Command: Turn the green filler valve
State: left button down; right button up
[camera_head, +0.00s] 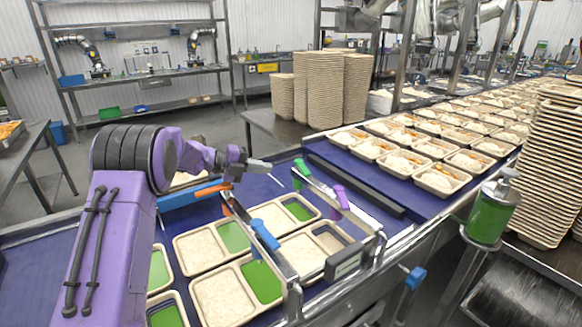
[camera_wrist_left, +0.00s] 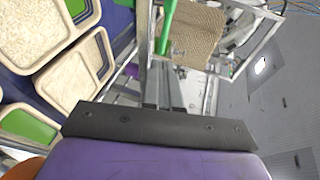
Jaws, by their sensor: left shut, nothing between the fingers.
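The green filler valve (camera_head: 299,173) is a small green handle on the metal filler frame (camera_head: 333,193) over the blue conveyor. In the left wrist view the green valve (camera_wrist_left: 167,28) appears as an upright bar just beyond my fingertips. My left gripper (camera_head: 268,167) is shut and empty, to the left of the green valve, with a small gap in the head view. In the left wrist view the closed fingers (camera_wrist_left: 162,68) point toward the handle; whether they touch it I cannot tell. My right gripper is not in view.
A purple valve (camera_head: 340,197), a blue valve (camera_head: 265,234) and an orange valve (camera_head: 212,188) sit close by on the filler frames. Trays (camera_head: 221,318) with rice and green compartments lie beneath on the conveyor. A green-filled dispenser (camera_head: 490,218) and stacked trays (camera_head: 545,170) stand at right.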

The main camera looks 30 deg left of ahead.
aim_at(302, 172)
pick_arm(q)
jog(key=p+x, duration=0.2)
jog(key=x, duration=0.6)
jog(key=shift+r, duration=0.1)
jog(key=shift+w+d+f, duration=0.25)
jog(key=shift+w+d, duration=0.1)
jog(key=shift+w, duration=0.15)
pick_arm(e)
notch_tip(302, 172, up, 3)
pick_arm(q)
jog(key=shift+d, duration=0.1)
